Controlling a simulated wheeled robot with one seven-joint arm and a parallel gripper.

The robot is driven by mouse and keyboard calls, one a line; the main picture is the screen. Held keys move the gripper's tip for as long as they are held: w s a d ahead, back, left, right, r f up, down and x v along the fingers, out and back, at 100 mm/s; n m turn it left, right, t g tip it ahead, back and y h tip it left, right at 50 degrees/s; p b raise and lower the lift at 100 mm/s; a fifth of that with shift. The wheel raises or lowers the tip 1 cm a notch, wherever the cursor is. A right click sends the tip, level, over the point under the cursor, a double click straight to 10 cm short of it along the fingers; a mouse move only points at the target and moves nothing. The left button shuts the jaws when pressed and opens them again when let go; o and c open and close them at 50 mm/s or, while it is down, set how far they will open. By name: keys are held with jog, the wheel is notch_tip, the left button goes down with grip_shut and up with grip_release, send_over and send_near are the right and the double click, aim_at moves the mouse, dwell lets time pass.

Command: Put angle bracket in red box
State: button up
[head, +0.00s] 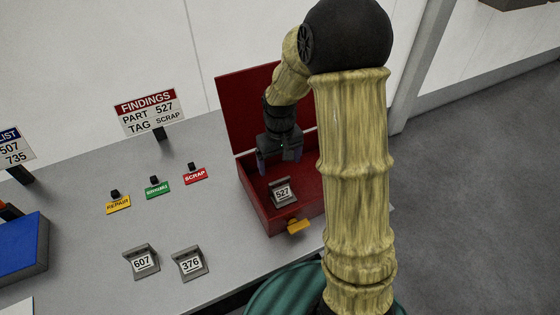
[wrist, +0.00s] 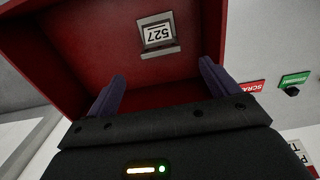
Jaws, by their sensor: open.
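The angle bracket labelled 527 (head: 282,191) lies inside the open red box (head: 259,211), on its floor. It also shows in the wrist view (wrist: 159,36), label upside down, against the red floor. My gripper (head: 277,165) is above the box opening, behind the bracket in the head view. Its purple fingers (wrist: 164,92) are spread apart with nothing between them, and the bracket lies clear beyond their tips. Two more angle brackets, labelled 607 (head: 142,262) and 376 (head: 188,264), stand on the grey table left of the box.
The box's red lid (head: 240,105) stands raised behind it. REPAIR (head: 118,204), green (head: 157,188) and SCRAP (head: 195,174) tags lie to the left. A blue box (head: 20,248) is far left.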

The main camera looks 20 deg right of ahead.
jog(key=s+r+m+t, duration=0.1)
jog(key=s+r, duration=0.2)
jog(key=s, duration=0.3)
jog(key=s+r+m+t, duration=0.1)
jog(key=s+r, duration=0.2)
jog(key=s, duration=0.4)
jog(key=shift+s+d+t, duration=0.2)
jog(key=shift+d+t, duration=0.1)
jog(key=shift+d, duration=0.1)
